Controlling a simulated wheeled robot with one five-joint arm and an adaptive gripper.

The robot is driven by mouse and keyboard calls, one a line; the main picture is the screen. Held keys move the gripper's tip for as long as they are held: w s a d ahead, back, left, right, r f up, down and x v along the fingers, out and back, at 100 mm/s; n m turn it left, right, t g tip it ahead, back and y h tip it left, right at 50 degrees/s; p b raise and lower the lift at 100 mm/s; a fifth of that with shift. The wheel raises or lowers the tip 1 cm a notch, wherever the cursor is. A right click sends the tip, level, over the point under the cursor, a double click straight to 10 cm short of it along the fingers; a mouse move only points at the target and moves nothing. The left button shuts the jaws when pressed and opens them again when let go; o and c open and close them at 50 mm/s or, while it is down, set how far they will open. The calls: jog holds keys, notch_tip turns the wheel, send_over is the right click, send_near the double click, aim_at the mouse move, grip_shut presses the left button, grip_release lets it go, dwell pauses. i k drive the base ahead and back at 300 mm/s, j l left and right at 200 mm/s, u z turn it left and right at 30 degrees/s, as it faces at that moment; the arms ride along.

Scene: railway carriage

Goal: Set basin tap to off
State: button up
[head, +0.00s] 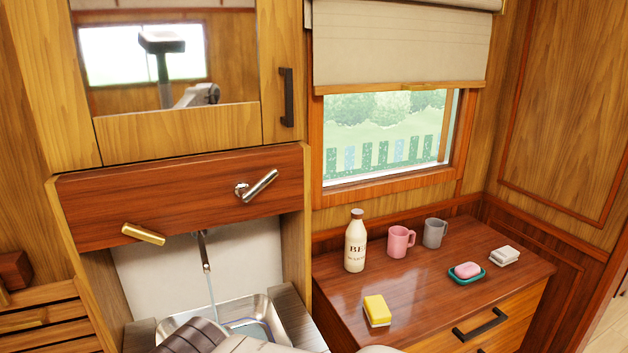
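The steel basin (262,308) sits in an alcove at the lower left, partly hidden by my arm. Its slim tap spout (203,243) hangs below a dark red-brown wooden panel (185,205). A thin pale stream, looking like running water, falls from the spout into the basin. A chrome lever (260,185) on the panel's right side slants up to the right. A brass handle (143,234) sits at the panel's lower left edge. Which of these works the tap cannot be told. My arm shows at the bottom edge, but no gripper fingers are visible.
A mirror (180,60) hangs above the panel. The wooden cabinet top (350,288) at right holds a bottle (356,245), pink mug (400,242), grey mug (434,233), yellow sponge-like block (377,310), soap dish (453,277) and white folded item (504,256). Space before the panel looks clear.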

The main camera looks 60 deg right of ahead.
aim_at(242, 190)
jog(key=l+z, duration=0.1)
jog(key=z, duration=0.3)
jog(key=l+z, duration=0.15)
jog(key=z, duration=0.25)
jog(key=l+z, duration=0.1)
jog(key=z, duration=0.3)
jog(key=k+l+u, duration=0.1)
jog(key=k+u, duration=0.4)
